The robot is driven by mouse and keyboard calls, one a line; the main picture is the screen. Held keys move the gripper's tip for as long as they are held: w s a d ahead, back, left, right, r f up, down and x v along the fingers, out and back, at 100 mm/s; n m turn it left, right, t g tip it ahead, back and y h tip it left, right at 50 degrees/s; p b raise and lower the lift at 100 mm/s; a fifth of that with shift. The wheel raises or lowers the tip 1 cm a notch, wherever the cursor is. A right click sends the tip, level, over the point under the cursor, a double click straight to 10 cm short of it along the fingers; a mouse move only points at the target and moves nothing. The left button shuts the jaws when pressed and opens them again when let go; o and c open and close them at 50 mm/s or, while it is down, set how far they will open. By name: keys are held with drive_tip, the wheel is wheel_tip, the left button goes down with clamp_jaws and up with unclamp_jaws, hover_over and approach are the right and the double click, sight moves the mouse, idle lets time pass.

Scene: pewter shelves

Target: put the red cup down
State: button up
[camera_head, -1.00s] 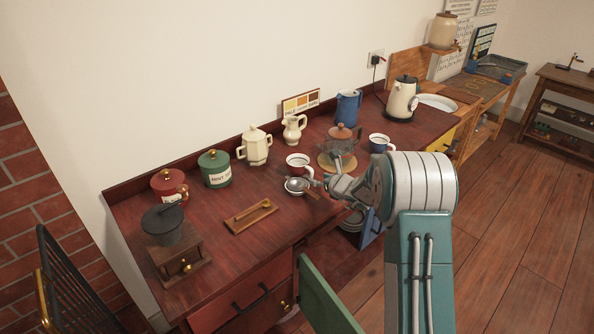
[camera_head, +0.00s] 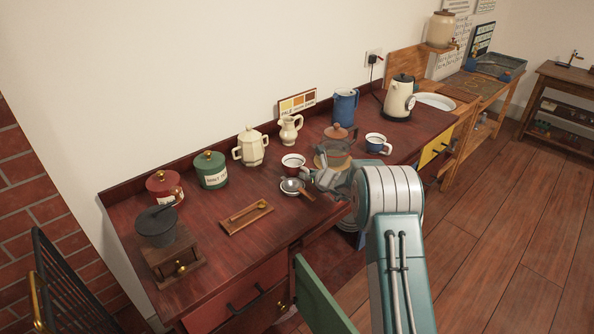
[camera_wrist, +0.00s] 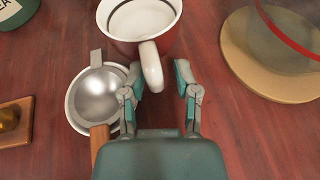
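The red cup (camera_head: 293,168), red outside and white inside with a dark rim line, stands upright on the dark red table behind a small saucer (camera_head: 284,188). In the wrist view the red cup (camera_wrist: 125,47) is at the top, its white handle pointing toward me. My gripper (camera_wrist: 159,78) is open, one finger on each side of the handle's end, with visible gaps; nothing is gripped. In the head view my gripper (camera_head: 320,181) is just right of the cup, and its fingertips are hard to make out.
A metal strainer (camera_wrist: 97,93) with a wooden handle lies on the saucer, left of my gripper. A glass vessel on a round wooden board (camera_wrist: 238,60) stands to the right. A blue cup (camera_head: 377,144) is farther right. Canisters and pitchers line the back.

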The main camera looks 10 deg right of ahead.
clamp_jaws()
drive_tip(key=shift+a, duration=0.1)
drive_tip(key=shift+a, duration=0.2)
